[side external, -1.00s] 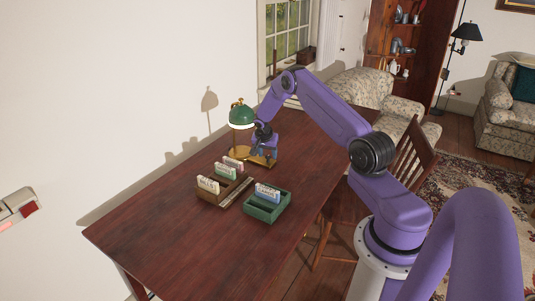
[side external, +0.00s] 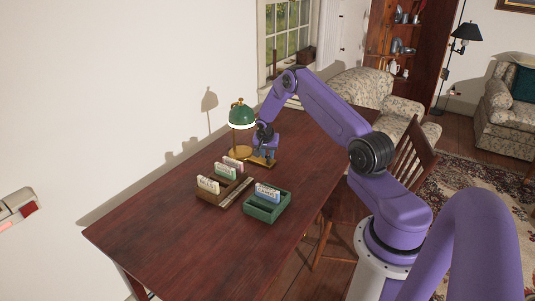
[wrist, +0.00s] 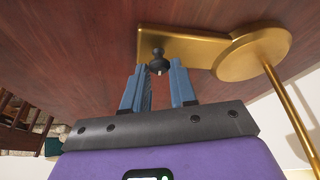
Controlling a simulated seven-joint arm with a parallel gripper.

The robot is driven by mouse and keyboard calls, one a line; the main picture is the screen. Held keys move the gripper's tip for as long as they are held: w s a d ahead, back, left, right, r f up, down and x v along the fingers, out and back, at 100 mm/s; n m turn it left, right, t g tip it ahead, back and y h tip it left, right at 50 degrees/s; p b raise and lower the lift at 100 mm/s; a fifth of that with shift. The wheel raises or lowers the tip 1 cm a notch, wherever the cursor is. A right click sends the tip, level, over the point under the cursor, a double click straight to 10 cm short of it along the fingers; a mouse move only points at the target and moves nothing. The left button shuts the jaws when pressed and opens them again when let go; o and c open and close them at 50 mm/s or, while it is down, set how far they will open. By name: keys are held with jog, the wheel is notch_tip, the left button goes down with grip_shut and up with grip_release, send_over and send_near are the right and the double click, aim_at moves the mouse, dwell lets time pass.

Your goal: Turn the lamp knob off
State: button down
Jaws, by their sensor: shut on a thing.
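The desk lamp has a green shade (side external: 241,114), a brass stem and a brass base (side external: 240,155) on the desk. In the wrist view, a small dark knob (wrist: 158,58) stands on the flat brass plate (wrist: 190,48) joined to the round base. My gripper (wrist: 158,68) points down at the plate, with its two blue fingers on either side of the knob, shut on it. In the side view my gripper (side external: 263,157) is just right of the lamp stem, and the knob is hidden.
A brown card tray (side external: 215,194) and a green card tray (side external: 268,206) stand on the dark red desk (side external: 170,240) in front of the lamp. A wooden chair (side external: 415,160) is at the desk's right. The desk's near left part is clear.

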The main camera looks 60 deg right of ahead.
jog(key=n, duration=0.2)
jog(key=n+t+y, duration=0.1)
jog(key=n, duration=0.1)
jog(key=shift+s+d+n, duration=0.1)
jog(key=shift+s+n, duration=0.1)
jog(key=shift+n, duration=0.1)
jog(key=shift+s+d+n+t+y, duration=0.1)
jog(key=shift+n+t+y, duration=0.25)
jog(key=shift+n, duration=0.65)
jog(key=shift+d+n+t+y, duration=0.1)
jog(key=shift+n+t+y, duration=0.25)
jog(key=shift+n, duration=0.65)
jog(key=n+y, duration=0.1)
jog(key=n, duration=0.3)
jog(key=shift+d+t, duration=0.1)
jog(key=shift+t, duration=0.2)
jog(key=shift+d+n+y, duration=0.15)
jog(key=shift+n+y, duration=0.85)
jog(key=shift+n, duration=1.1)
jog(key=c, duration=0.9)
grip_release()
